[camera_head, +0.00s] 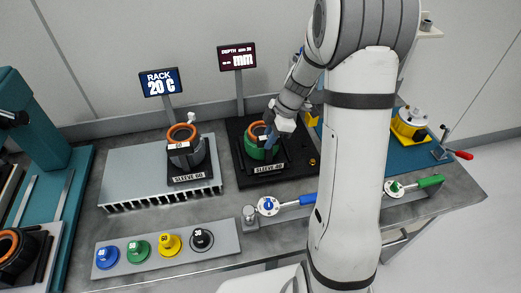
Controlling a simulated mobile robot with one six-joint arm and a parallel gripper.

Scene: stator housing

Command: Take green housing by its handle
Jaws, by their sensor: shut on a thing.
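The green housing (252,150) stands upright on the black base marked SLEEVE 40 (241,172), with a copper-coloured ring at its top. My gripper (268,141) reaches in from the upper right and is shut at the housing's right upper side, on its handle as far as I can see. The handle itself is hidden behind the fingers. The housing appears to be still seated on its base; any small gap under it is too small to tell.
Two displays (237,57) rise behind. Several coloured knobs (138,247) and a blue-handled tool (268,206) lie in front. A yellow fixture (409,124) is at right.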

